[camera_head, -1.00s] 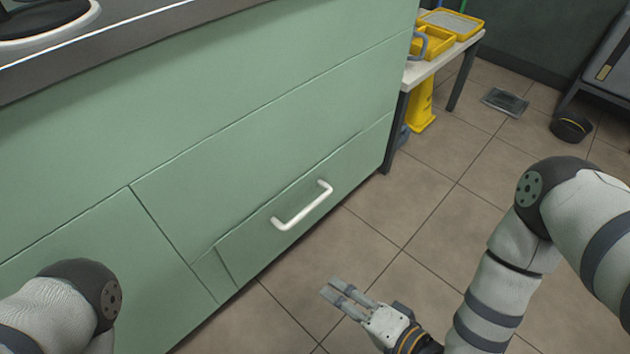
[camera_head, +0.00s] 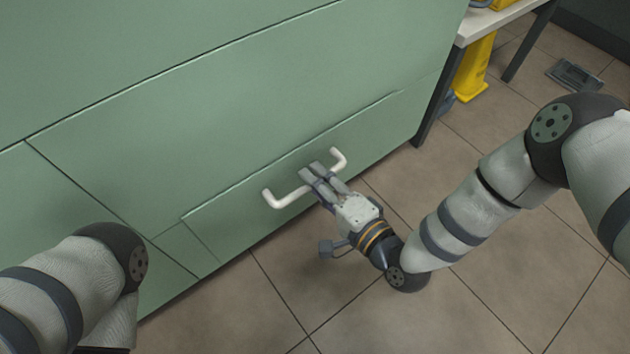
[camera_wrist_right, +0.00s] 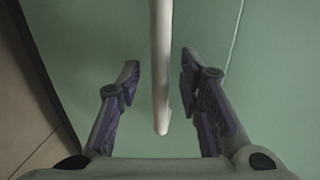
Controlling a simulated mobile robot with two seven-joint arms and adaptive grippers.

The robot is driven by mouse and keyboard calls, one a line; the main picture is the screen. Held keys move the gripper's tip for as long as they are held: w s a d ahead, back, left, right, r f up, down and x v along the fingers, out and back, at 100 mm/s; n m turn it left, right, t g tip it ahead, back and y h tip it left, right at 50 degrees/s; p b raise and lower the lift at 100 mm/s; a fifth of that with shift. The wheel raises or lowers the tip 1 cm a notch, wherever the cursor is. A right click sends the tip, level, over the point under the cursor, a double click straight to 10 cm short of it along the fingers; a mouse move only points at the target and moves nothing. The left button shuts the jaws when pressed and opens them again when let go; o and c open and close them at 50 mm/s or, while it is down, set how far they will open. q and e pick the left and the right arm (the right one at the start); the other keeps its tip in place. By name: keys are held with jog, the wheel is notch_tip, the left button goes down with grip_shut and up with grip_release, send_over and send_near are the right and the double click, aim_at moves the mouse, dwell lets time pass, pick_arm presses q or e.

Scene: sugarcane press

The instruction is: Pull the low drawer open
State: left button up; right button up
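The low drawer (camera_head: 230,215) is a green panel at the bottom of the cabinet, and its front looks flush with the cabinet face. Its white bar handle (camera_head: 283,199) shows to both sides of my right gripper (camera_head: 313,174). In the right wrist view the handle (camera_wrist_right: 161,70) runs between the two open fingers (camera_wrist_right: 160,80), with a gap on each side. The fingers do not touch it there. Of my left arm, only a link shows at the lower left of the head view; its gripper is out of view.
A white table (camera_head: 500,22) with a yellow stand (camera_head: 474,68) below it is right of the cabinet. A dark flat object (camera_head: 574,75) lies on the floor at the upper right. The tiled floor (camera_head: 290,300) in front of the drawer is clear.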

pick_arm(q)
jog(key=shift+f, duration=0.1)
pick_arm(e)
jog(key=shift+w+a, duration=0.25)
jog(key=shift+w, duration=0.2)
grip_shut()
jog(key=shift+s, duration=0.1)
